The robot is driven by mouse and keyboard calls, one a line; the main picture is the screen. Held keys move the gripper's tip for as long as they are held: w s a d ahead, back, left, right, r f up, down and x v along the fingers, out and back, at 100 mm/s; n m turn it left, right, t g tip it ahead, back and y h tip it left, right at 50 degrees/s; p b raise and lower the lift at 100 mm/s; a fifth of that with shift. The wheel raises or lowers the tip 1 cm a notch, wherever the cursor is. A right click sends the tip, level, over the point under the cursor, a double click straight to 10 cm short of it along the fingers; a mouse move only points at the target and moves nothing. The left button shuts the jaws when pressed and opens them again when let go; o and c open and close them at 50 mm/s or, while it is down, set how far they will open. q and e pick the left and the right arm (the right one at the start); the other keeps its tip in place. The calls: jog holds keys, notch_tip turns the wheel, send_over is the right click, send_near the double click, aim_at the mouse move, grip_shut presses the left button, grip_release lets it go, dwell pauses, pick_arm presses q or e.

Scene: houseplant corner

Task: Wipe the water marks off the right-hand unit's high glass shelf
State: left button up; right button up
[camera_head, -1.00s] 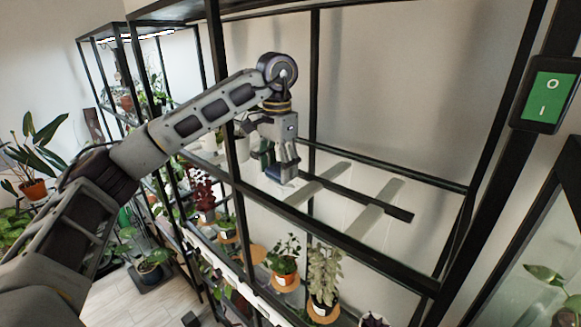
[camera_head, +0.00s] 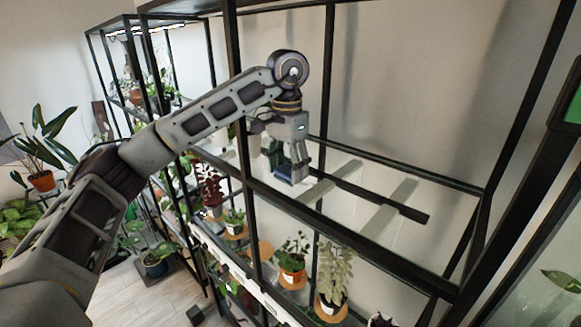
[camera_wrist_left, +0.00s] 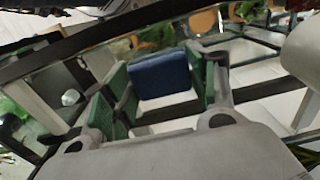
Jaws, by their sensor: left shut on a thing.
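The high glass shelf (camera_head: 350,212) of the right-hand unit is a clear pane inside a black metal frame. Pale strips and a dark bar show at it. I cannot make out distinct water marks. My left gripper (camera_head: 290,172) reaches in over the shelf's left part, pointing down. It is shut on a dark blue block-like wiper (camera_head: 283,179), low at the shelf; I cannot tell whether it touches the glass. In the left wrist view the blue wiper (camera_wrist_left: 163,76) sits between the green finger pads. My right gripper is not in view.
A black front rail (camera_head: 345,240) and uprights (camera_head: 243,130) enclose the shelf, with my left arm passing over. Potted plants (camera_head: 292,262) stand below. A second plant rack (camera_head: 150,75) is at the left. A green switch panel (camera_head: 574,105) shows at the right edge.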

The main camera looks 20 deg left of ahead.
aim_at(319, 193)
pick_arm(q)
jog(key=shift+w+a+f, duration=0.1)
jog(key=shift+a+f, duration=0.15)
jog(key=shift+f, duration=0.15)
jog(key=shift+s+d+f, duration=0.25)
jog(key=shift+d, duration=0.2)
jog(key=shift+s+d+f, duration=0.1)
jog(key=shift+d+f, duration=0.05)
jog(key=shift+d, duration=0.25)
jog(key=c, duration=0.4)
jog(key=shift+o, duration=0.2)
jog(key=shift+d, duration=0.2)
jog(key=shift+d+f, duration=0.1)
jog(key=shift+d, duration=0.25)
jog(key=shift+s+d, duration=0.3)
jog(key=shift+d, duration=0.5)
jog(key=shift+s+d, duration=0.25)
jog(key=shift+d, duration=0.5)
jog(key=shift+s+d, duration=0.35)
jog(key=shift+d, duration=0.5)
jog(key=shift+s+d, duration=0.3)
jog(key=shift+d, duration=0.5)
